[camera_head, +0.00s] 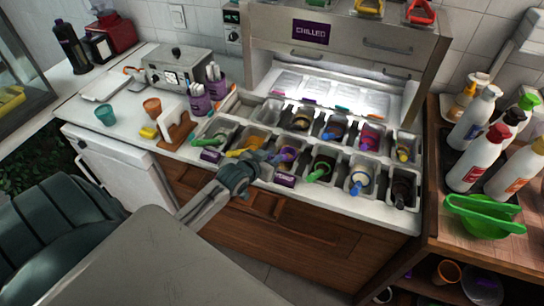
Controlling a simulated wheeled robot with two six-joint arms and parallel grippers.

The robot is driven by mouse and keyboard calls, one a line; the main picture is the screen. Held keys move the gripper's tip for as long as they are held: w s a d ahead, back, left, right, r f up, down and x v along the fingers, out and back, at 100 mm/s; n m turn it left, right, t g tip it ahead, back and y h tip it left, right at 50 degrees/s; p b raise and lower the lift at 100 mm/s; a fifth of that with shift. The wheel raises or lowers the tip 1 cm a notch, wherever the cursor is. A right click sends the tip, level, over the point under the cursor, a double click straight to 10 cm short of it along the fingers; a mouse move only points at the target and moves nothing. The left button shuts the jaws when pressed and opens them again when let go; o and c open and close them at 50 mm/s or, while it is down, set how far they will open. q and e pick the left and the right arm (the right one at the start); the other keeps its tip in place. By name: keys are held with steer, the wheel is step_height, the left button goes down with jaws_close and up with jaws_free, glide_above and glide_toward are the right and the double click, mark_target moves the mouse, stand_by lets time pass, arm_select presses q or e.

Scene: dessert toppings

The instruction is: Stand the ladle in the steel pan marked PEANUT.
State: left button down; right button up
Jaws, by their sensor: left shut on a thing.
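My left gripper (257,166) is over the front edge of the topping counter, beside the front row of steel pans. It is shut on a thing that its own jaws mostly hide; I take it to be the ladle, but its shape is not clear. A yellow-handled utensil (241,153) and a purple-handled utensil (288,153) show close to the gripper. Two purple labels (210,155) (285,180) stand along the front edge, too small to read, so I cannot tell which pan is marked PEANUT. My right gripper is not in view.
Several pans hold coloured utensils, including a green one (320,171) and a blue one (361,182). A back-row pan (267,112) looks empty. The chilled cabinet (345,45) rises behind. Bottles (487,158) and a green bowl (483,216) crowd the right table.

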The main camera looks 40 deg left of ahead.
arm_select(q)
steer(key=shift+f, duration=0.55)
stand_by(0.4)
steer(key=shift+f, duration=0.1)
steer(key=shift+f, duration=0.45)
stand_by(0.7)
stand_by(0.5)
steer(key=c, duration=0.7)
jaws_free()
steer(key=shift+r, duration=0.15)
